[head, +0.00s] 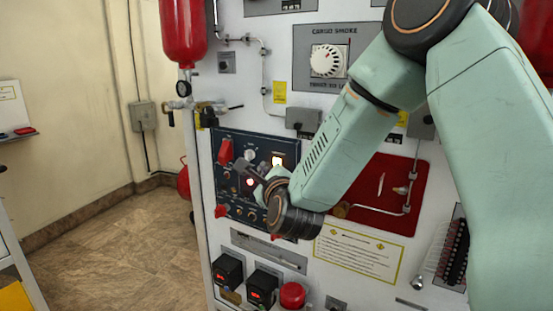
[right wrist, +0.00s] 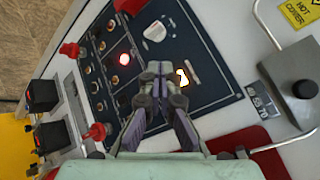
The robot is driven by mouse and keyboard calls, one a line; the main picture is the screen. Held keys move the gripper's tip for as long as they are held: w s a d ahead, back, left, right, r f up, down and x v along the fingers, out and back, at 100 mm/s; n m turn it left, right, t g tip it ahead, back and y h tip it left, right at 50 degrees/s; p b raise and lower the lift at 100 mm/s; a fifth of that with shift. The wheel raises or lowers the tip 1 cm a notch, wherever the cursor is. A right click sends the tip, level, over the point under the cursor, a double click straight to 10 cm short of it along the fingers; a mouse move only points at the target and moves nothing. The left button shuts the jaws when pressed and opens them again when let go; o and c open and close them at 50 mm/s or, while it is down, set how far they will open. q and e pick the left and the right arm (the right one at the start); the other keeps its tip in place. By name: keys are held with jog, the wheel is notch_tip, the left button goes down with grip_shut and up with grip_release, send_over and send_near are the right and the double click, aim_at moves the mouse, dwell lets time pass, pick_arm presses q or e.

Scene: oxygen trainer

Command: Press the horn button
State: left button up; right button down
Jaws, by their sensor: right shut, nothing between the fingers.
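A dark blue control panel (head: 234,136) is set in the white wall unit; it fills the middle of the right wrist view (right wrist: 207,88). It carries a lit red lamp (right wrist: 125,59), a lit yellow-white light (right wrist: 182,77), a white knob (right wrist: 155,32) and several small round controls. The labels are too small to read, so I cannot tell which is the horn button. My right gripper (right wrist: 160,69) is shut and empty, its tips in front of the panel between the two lights. In the head view, my right gripper (head: 250,174) hides part of the panel. I cannot tell whether it touches.
Red switch handles (right wrist: 70,50) (right wrist: 96,131) stick out from the panel. Below are two black boxes with red displays (head: 262,287) and a red dome button (head: 292,294). A grey knob box (right wrist: 305,89) and pipe lie right of the panel. Open floor (head: 120,240) is at left.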

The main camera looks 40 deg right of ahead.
jog(key=shift+w+d, duration=0.25)
jog(key=shift+d, duration=0.2)
jog(key=shift+w+d, duration=0.2)
jog(key=shift+d, duration=0.25)
jog(key=shift+d+f, duration=0.1)
jog(key=shift+d, duration=0.05)
dwell(0.6)
jog(key=shift+w+d, duration=0.1)
jog(key=shift+d, duration=0.3)
